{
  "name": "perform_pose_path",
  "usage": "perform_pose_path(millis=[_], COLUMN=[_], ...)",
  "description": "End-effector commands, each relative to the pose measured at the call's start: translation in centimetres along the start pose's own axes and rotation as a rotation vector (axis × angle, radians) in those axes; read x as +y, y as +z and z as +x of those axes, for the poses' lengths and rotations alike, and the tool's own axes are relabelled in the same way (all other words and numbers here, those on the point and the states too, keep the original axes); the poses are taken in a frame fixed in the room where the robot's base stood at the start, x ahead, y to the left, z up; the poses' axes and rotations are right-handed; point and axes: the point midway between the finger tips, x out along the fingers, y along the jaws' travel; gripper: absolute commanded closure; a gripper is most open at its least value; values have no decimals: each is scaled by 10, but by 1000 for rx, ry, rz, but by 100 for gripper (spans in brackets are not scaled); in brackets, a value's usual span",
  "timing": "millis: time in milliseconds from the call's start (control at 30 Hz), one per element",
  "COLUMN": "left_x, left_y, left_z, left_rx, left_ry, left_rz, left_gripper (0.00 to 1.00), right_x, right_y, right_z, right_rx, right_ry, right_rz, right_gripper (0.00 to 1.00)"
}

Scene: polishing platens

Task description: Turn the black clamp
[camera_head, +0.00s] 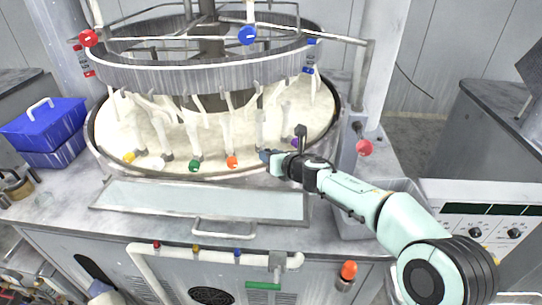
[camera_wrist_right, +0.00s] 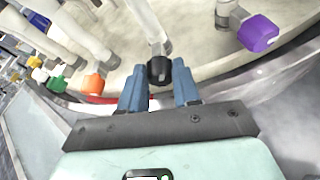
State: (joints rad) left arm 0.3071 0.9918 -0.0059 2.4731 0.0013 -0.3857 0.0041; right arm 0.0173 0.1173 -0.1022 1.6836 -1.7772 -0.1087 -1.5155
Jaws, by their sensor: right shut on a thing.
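The black clamp (camera_wrist_right: 159,71) sits at the foot of a white post near the platen's rim in the right wrist view. My right gripper (camera_wrist_right: 158,80) has one blue finger on each side of it and is shut on it. In the head view my right gripper (camera_head: 267,156) reaches in from the right to the front rim of the platen. There the black clamp is hidden by the gripper. My left gripper is not in view.
An orange clamp (camera_head: 232,162), a green clamp (camera_head: 195,165) and a purple clamp (camera_wrist_right: 259,32) stand along the rim nearby. The round platen (camera_head: 120,130) has a metal ring (camera_head: 180,78) above it. A blue box (camera_head: 42,125) stands at the left.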

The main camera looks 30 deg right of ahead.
Motion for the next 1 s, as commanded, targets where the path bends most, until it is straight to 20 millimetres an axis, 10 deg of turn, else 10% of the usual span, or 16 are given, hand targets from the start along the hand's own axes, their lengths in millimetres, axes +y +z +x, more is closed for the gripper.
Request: perform_pose_path(millis=[933,967,1000], left_x=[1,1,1], left_y=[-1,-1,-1], left_z=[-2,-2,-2], left_rx=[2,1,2], left_ry=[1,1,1], left_rz=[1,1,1], left_gripper=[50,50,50], right_x=[-2,-2,-2], right_y=[0,0,0], right_z=[0,0,0], right_rx=[0,0,0], right_ry=[83,83,83], right_rz=[202,201,201], right_gripper=[99,58,45])
